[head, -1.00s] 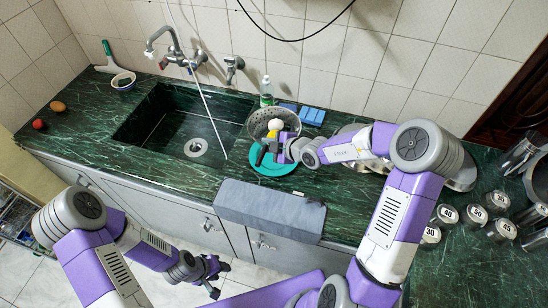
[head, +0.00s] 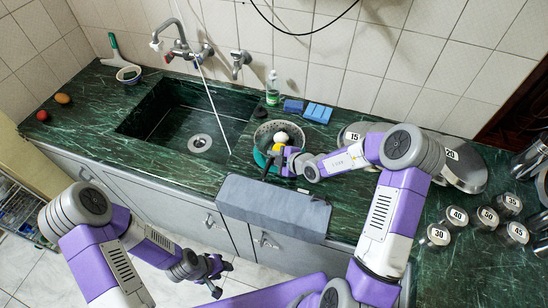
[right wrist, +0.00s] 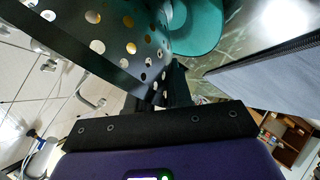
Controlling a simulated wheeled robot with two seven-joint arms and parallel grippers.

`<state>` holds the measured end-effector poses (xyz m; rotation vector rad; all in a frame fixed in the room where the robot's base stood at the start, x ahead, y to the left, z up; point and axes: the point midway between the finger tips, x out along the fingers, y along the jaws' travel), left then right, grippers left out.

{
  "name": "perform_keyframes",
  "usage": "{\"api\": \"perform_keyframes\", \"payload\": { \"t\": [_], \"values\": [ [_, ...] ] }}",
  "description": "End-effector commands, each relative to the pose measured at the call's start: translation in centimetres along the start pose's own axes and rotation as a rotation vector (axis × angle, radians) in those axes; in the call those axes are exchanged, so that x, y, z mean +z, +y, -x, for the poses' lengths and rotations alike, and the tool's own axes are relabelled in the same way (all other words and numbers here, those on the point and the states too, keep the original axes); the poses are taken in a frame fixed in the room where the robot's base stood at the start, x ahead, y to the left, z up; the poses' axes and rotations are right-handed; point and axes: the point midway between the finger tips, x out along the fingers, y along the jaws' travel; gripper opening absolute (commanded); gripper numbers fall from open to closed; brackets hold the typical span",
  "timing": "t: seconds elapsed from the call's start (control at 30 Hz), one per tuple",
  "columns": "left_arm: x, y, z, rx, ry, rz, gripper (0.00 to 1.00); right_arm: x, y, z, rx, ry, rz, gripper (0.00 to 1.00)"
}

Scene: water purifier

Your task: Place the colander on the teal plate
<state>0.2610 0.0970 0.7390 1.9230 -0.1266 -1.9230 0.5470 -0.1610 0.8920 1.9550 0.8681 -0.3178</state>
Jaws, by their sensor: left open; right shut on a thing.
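The teal plate (head: 260,159) is mostly hidden behind the colander, with a strip showing at the left. In the right wrist view, the colander's holed wall (right wrist: 115,35) is close beside the plate (right wrist: 196,28); whether they touch cannot be told. My left gripper (head: 217,278) is open and empty, low in front of the cabinets.
The sink (head: 185,125) lies left of the colander. A soap bottle (head: 272,88) and blue sponges (head: 318,112) stand behind. Numbered lids (head: 465,170) and several jars (head: 457,216) are on the right.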

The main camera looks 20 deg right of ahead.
Motion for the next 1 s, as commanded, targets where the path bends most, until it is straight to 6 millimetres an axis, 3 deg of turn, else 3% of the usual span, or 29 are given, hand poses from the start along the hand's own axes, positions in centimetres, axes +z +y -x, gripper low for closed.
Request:
{"api": "perform_keyframes", "payload": {
  "t": [0.07,0.1,0.27,0.67,1.0],
  "values": [
    [0.0,0.0,0.0,0.000,0.000,0.000,0.43,0.0,0.0,-0.1,0.002,0.002,0.002,0.00],
    [0.0,0.0,-0.1,0.000,0.000,0.000,0.43,0.1,-0.2,-0.1,-0.001,0.000,-0.001,0.21],
    [0.0,0.0,0.0,0.000,0.000,0.000,0.43,0.1,-0.1,-0.1,-0.001,0.000,0.000,0.45],
    [0.0,0.1,0.2,0.000,0.000,0.000,0.43,0.1,0.1,0.8,0.001,-0.002,0.000,0.45],
    [0.1,0.8,2.0,0.000,0.000,0.000,0.43,0.0,0.3,7.8,0.002,-0.004,-0.001,0.45]
  ]
}}
